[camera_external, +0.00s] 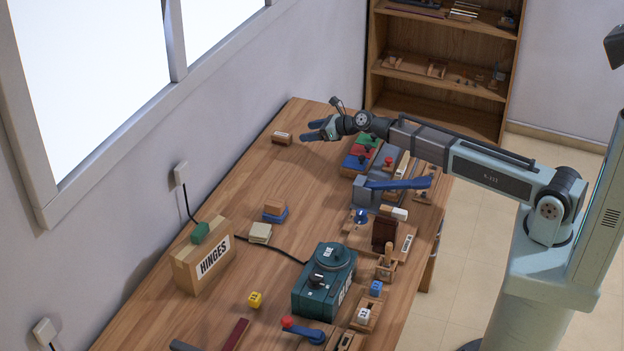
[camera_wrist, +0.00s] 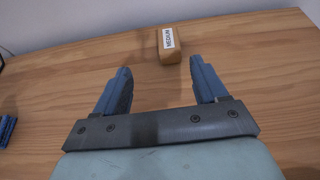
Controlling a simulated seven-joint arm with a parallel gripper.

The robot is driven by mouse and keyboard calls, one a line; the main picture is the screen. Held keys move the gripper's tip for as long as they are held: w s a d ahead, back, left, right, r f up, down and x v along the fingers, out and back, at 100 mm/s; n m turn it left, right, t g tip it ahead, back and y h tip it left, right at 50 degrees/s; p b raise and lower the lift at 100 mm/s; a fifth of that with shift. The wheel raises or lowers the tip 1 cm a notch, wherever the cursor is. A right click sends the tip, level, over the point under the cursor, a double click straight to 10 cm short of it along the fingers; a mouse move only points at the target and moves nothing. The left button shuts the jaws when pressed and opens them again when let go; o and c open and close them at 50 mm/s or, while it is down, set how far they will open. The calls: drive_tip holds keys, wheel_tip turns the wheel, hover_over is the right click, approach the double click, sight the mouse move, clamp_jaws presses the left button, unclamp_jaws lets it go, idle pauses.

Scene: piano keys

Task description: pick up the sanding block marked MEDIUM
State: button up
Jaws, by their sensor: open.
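The sanding block marked MEDIUM (camera_wrist: 169,45) lies on the table ahead of my gripper in the wrist view, a brown block with a white label. In the external view the block (camera_external: 282,138) is near the far end of the table, on the window side. My gripper (camera_wrist: 160,82) has two blue fingers spread wide with nothing between them. The block is beyond the fingertips, slightly right of the middle of the gap, and apart from them. In the external view my gripper (camera_external: 307,130) is just right of the block.
The wooden table (camera_external: 200,310) is clear around the block. Coloured boxes (camera_external: 356,160) and a vise (camera_external: 368,191) are to the right. A HINGES box (camera_external: 203,257), a teal machine (camera_external: 325,281) and smaller blocks (camera_external: 260,232) stand nearer. A wall runs behind the table.

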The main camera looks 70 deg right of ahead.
sight(281, 134)
drive_tip(key=shift+s+d, duration=0.2)
drive_tip(key=shift+d, duration=0.25)
drive_tip(key=shift+w+f, duration=0.15)
drive_tip(key=shift+w, duration=0.05)
drive_tip(key=x, duration=0.8)
drive_tip(key=shift+w+d, duration=0.1)
drive_tip(key=shift+x, duration=2.55)
drive_tip(key=shift+d, duration=0.15)
drive_tip(key=c, duration=1.1)
